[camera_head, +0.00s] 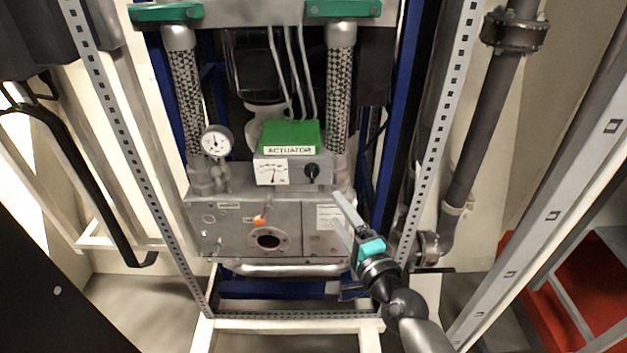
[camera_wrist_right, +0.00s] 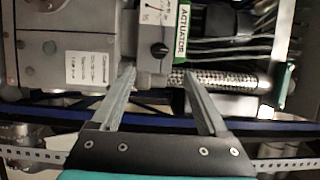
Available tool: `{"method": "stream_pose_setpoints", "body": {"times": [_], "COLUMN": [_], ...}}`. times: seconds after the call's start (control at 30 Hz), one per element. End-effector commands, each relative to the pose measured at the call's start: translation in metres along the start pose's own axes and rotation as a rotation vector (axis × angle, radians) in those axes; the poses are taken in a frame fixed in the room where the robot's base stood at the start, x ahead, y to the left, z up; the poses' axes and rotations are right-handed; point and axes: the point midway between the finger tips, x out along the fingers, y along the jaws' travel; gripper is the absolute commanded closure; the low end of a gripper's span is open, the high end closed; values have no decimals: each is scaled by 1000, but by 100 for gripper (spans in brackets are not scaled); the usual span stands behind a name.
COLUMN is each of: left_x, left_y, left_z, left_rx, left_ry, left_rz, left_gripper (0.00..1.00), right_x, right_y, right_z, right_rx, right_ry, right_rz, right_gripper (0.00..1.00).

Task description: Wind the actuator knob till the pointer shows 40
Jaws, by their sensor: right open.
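The actuator (camera_head: 290,152) is a grey box with a green top and an "ACTUATOR" label, in the middle of the head view. Its white dial (camera_head: 271,172) has a pointer near the middle of the scale; the numbers are too small to read. The black knob (camera_head: 312,171) sits right of the dial; it also shows in the right wrist view (camera_wrist_right: 159,49). My right gripper (camera_head: 341,217) is open and empty, below and to the right of the knob and apart from it. In the wrist view its two fingers (camera_wrist_right: 158,74) point toward the knob. My left gripper is not in view.
A round gauge (camera_head: 216,141) stands left of the actuator. A grey housing (camera_head: 245,225) with a flanged opening lies below it. Mesh-covered pipes (camera_head: 339,95) rise at both sides. Perforated uprights (camera_head: 437,130) flank the machine. The space in front is free.

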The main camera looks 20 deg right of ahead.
Motion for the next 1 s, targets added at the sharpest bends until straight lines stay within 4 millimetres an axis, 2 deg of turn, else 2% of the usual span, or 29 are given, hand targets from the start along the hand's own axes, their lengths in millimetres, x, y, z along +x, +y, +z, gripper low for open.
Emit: {"method": "stream_pose_setpoints", "body": {"times": [0.1,0.6,0.8,1.0], "left_x": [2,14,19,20], "left_y": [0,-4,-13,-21], "left_z": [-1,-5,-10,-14], "left_rx": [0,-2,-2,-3], "left_ry": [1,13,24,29], "left_rz": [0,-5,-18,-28], "left_gripper": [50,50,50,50], "right_x": [20,96,117,125], "right_y": [0,2,2,1], "right_z": [0,0,0,0], "right_rx": [-1,-2,-3,-3], "right_ry": [1,0,0,-1], "right_rz": [-3,0,0,1], "right_gripper": [22,22,22,22]}}
